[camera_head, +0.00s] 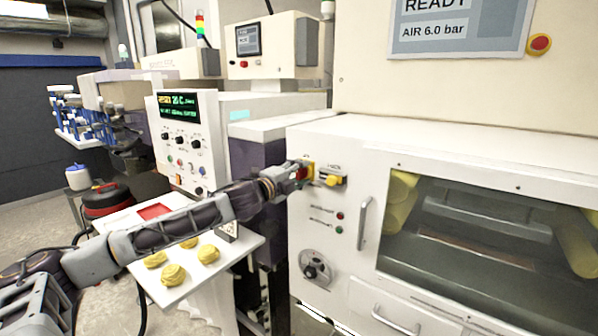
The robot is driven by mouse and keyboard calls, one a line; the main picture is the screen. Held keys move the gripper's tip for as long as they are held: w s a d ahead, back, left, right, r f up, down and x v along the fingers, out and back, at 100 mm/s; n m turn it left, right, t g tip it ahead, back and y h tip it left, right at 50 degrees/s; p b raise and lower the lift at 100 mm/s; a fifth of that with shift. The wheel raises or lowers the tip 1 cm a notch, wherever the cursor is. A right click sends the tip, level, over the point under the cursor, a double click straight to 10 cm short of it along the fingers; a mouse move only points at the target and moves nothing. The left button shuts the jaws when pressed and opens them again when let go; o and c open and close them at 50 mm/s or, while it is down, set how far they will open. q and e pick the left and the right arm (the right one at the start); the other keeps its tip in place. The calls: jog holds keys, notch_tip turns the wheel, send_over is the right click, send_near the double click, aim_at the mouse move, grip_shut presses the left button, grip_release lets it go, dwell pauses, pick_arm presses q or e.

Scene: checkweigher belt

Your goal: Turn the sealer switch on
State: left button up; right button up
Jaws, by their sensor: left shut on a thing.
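The sealer (335,145) is the large cream machine on the right, with a glass window in its front. A red and yellow switch (309,171) sits at the upper left of its front panel. My left gripper (303,172) reaches across from the left and is shut on this switch, so its fingers hide part of it. The angle of the switch handle cannot be told. A second, yellow knob (333,180) sits just to the right of the gripper. My right gripper is not in view.
Below the switch are a red button (340,216), a green button (339,231) and a round dial (316,268). A vertical door handle (364,223) stands to their right. A white table (225,262) with several yellow pieces lies below my left arm.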

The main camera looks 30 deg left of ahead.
aim_at(297, 175)
pick_arm(q)
jog(key=shift+f, duration=0.1)
dwell(0.3)
jog(key=o, duration=1)
jog(key=shift+o, duration=0.2)
jog(key=shift+s+a, duration=0.25)
jog(key=shift+s, duration=0.4)
jog(key=shift+s+d, duration=0.25)
jog(key=shift+s, duration=0.55)
jog(key=shift+s+a, duration=0.15)
jog(key=shift+s, duration=0.9)
jog(key=shift+s+a, duration=0.1)
jog(key=shift+s, duration=1.1)
